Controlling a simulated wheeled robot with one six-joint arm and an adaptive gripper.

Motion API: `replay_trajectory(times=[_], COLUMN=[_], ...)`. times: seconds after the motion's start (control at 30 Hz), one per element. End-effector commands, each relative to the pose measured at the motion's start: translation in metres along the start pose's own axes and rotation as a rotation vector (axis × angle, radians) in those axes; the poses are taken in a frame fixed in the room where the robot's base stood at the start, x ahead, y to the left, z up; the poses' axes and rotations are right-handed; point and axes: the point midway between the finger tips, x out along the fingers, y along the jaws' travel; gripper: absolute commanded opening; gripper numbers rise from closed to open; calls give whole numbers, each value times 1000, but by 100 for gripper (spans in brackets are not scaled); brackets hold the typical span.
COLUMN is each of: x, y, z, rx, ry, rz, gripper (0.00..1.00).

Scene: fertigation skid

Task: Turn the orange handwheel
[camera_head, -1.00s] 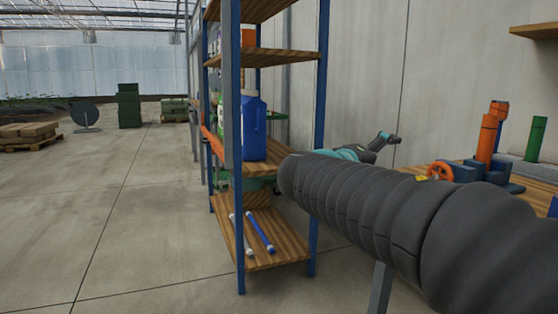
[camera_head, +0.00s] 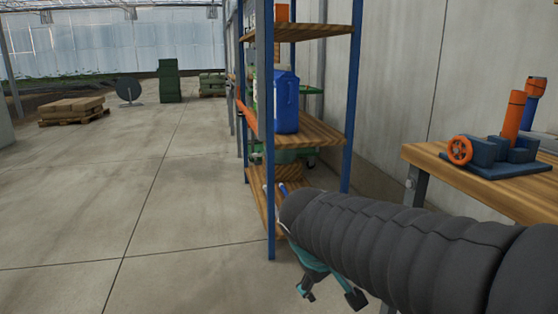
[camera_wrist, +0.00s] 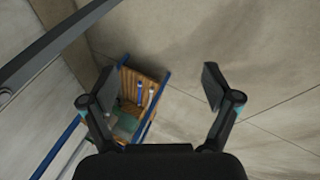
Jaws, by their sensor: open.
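The orange handwheel (camera_head: 460,150) is on the near left side of a blue-grey skid (camera_head: 500,160). The skid sits on a wooden bench at the right of the head view. My gripper (camera_head: 332,296) hangs low in the head view, below the bench top and to the left of the handwheel, well apart from it. In the wrist view my gripper (camera_wrist: 155,88) has its two fingers spread wide with nothing between them. The handwheel does not show in the wrist view.
A blue-post shelf rack (camera_head: 268,200) stands left of my arm, with a blue jug (camera_head: 286,105) on it. The wooden bench (camera_head: 480,185) is at the right. Orange cylinders (camera_head: 513,118) rise behind the handwheel.

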Motion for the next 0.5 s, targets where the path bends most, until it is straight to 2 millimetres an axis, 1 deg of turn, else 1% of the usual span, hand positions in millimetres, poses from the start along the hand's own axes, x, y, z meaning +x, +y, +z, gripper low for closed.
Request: replay_trajectory(times=[0.03,0.1,0.2,0.3,0.37,0.43,0.5], x=[-5,-8,-15,-23,-27,-33,-38], y=[-7,-19,-32,-41,-44,-43,-37], z=[21,44,74,99,112,124,133], rx=[54,131,243,357,415,466,501], ry=[4,15,36,61,75,92,113], rz=[-56,-130,-213,-271,-291,-294,-278], gripper=[88,88,88,88,88,88,88])
